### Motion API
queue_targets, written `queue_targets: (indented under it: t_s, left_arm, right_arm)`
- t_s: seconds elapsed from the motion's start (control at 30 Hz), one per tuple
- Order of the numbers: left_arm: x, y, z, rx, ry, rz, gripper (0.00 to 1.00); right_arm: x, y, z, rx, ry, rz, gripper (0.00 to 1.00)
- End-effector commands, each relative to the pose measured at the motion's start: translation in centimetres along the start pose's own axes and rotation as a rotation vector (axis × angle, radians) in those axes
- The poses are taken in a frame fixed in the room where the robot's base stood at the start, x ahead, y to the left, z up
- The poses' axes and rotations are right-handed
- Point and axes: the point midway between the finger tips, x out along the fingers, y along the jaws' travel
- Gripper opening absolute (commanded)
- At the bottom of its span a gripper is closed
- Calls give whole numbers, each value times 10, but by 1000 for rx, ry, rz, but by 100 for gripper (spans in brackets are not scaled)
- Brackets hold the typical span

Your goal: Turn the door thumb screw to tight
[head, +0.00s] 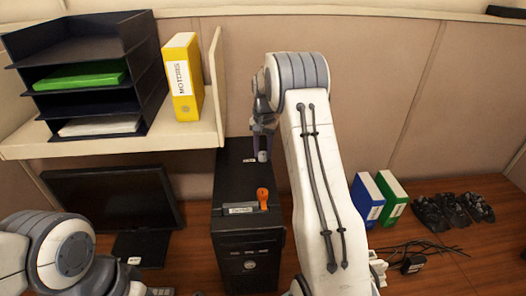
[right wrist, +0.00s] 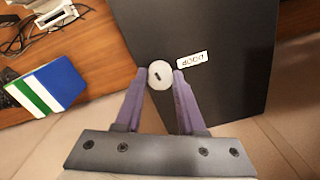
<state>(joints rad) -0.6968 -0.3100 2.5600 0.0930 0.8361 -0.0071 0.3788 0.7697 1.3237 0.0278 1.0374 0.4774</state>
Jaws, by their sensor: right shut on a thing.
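The door thumb screw (right wrist: 160,75) is a pale round knob with a short dark slot, on the black computer case (right wrist: 225,25). A white label reading DOOR (right wrist: 192,60), upside down in the right wrist view, sits beside it. My right gripper (right wrist: 161,82) is shut on the screw, with one purple finger on each side. In the head view my right gripper (head: 263,147) points down at the far part of the case (head: 228,180), and its fingers mostly hide the screw. My left arm shows at the lower left; its gripper is not in view.
An orange lever-like part (head: 262,197) stands on the case's top, next to a pale label. A monitor (head: 110,205) is left of the case. Blue (head: 366,200) and green (head: 391,197) binders stand right of my right arm. A shelf (head: 180,135) with trays and a yellow binder (head: 183,75) is behind.

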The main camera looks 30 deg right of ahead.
Motion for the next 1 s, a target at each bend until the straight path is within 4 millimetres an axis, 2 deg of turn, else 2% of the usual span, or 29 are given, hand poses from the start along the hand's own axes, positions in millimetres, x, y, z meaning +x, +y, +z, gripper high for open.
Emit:
queue_targets:
  t_s: [0.37,0.9,0.93,1.0]
  left_arm:
    - [1,0,0,0,0,0,50]
    - [1,0,0,0,0,0,50]
    - [1,0,0,0,0,0,50]
    - [1,0,0,0,0,0,50]
  right_arm:
    - [-2,-1,-2,160,13,-4,0]
    - [-3,-1,-2,186,13,-5,0]
    - [-3,-1,-2,186,13,-5,42]
    - [-3,-1,-2,185,13,-5,69]
